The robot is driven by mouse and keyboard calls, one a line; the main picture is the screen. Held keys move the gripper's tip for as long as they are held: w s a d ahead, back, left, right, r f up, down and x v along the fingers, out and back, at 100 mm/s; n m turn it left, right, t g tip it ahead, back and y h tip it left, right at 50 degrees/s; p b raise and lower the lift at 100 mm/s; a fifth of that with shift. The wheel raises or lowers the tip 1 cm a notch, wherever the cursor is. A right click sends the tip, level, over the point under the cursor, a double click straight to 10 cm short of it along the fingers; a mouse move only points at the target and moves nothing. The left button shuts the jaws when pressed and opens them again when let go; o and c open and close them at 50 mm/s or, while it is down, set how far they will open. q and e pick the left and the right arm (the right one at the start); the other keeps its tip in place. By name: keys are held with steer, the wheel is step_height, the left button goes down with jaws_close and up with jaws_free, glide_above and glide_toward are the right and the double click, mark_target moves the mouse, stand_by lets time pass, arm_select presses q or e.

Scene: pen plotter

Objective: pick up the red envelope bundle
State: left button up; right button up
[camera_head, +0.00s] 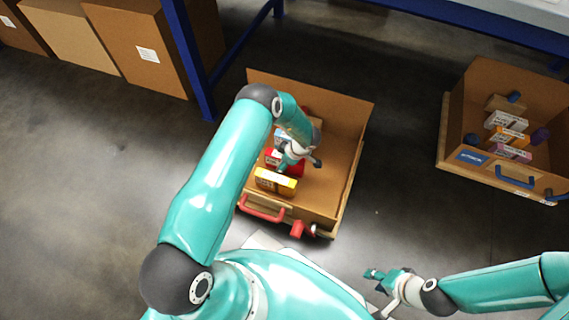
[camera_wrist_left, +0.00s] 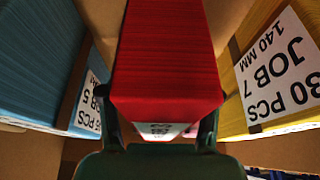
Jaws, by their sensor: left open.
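The red envelope bundle (camera_wrist_left: 165,60) fills the middle of the left wrist view, with a white label partly showing at its lower end. In the head view only a part of it (camera_head: 270,157) shows beside my left gripper (camera_head: 288,163), inside a cardboard box (camera_head: 345,150). In the left wrist view the dark fingers of my left gripper (camera_wrist_left: 160,128) stand on either side of the bundle's near end. The jaws are open around it; I cannot tell whether they touch it. My right gripper (camera_head: 376,276) is outside the box at the lower right, too small to read its jaws.
A yellow bundle (camera_wrist_left: 280,60) and a blue bundle (camera_wrist_left: 40,60) flank the red one closely. The box has a red handle (camera_head: 262,208) in front. Another box (camera_head: 450,140) with several bundles stands at right. Blue frame posts (camera_head: 187,50) rise behind. Floor between boxes is clear.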

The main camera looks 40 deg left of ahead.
arm_select(q)
steer(key=shift+f, duration=0.2)
stand_by(0.5)
steer(key=shift+c, duration=0.3)
jaws_close()
steer(key=shift+r, duration=0.2)
